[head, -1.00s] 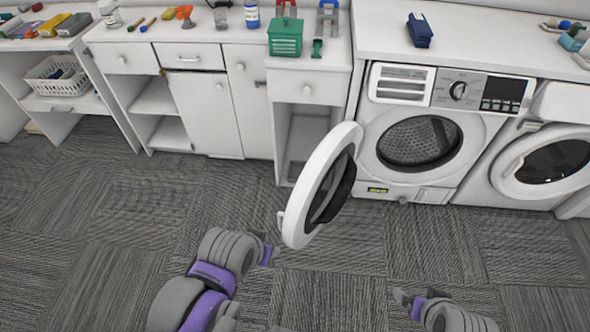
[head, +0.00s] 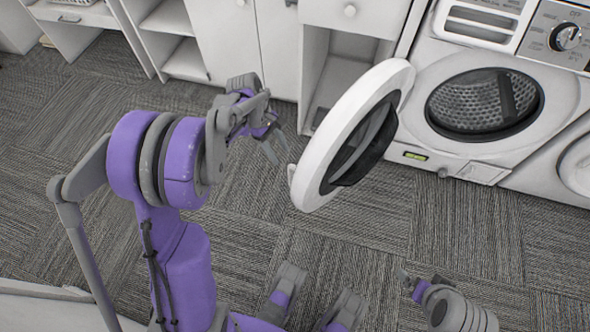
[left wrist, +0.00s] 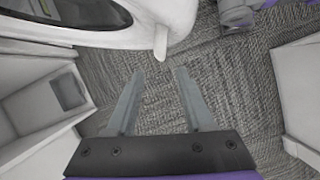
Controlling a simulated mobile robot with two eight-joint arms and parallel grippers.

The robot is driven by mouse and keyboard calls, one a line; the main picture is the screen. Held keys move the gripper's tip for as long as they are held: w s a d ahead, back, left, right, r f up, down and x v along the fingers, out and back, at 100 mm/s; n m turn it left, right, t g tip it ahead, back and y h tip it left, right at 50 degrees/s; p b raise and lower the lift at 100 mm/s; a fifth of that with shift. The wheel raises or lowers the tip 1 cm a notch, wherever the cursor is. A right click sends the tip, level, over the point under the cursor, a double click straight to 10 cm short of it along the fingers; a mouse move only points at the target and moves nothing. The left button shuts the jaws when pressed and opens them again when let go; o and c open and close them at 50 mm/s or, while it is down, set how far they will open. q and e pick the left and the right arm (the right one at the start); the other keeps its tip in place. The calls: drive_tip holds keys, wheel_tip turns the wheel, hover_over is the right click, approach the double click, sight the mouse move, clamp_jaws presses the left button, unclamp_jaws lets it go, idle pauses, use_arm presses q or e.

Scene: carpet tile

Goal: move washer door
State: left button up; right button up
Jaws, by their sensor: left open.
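The washer door (head: 318,158), a white ring with dark glass, stands swung wide open to the left of its washer (head: 425,120). The washer's round opening shows the metal drum (head: 483,102). My left gripper (head: 278,150) is open and empty, just left of the door's free edge. In the left wrist view the door (left wrist: 85,22) crosses the top left, and its small white handle (left wrist: 160,42) sticks out just beyond the two open fingers (left wrist: 158,75), apart from them. My right gripper (head: 407,284) is low at the right, away from the door; its jaws are too small to judge.
White cabinets (head: 230,35) with open shelves stand behind the door and my left arm. A second machine (head: 575,165) stands right of the washer. The carpet tile floor (head: 400,220) in front of the washer is clear.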

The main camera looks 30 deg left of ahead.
sight(291, 173)
use_arm(q)
drive_tip(key=b+x, duration=0.2)
drive_tip(key=x, duration=0.8)
drive_tip(key=shift+d+f+b, duration=0.15)
drive_tip(key=shift+f+b, duration=0.2)
clamp_jaws()
idle(1.0)
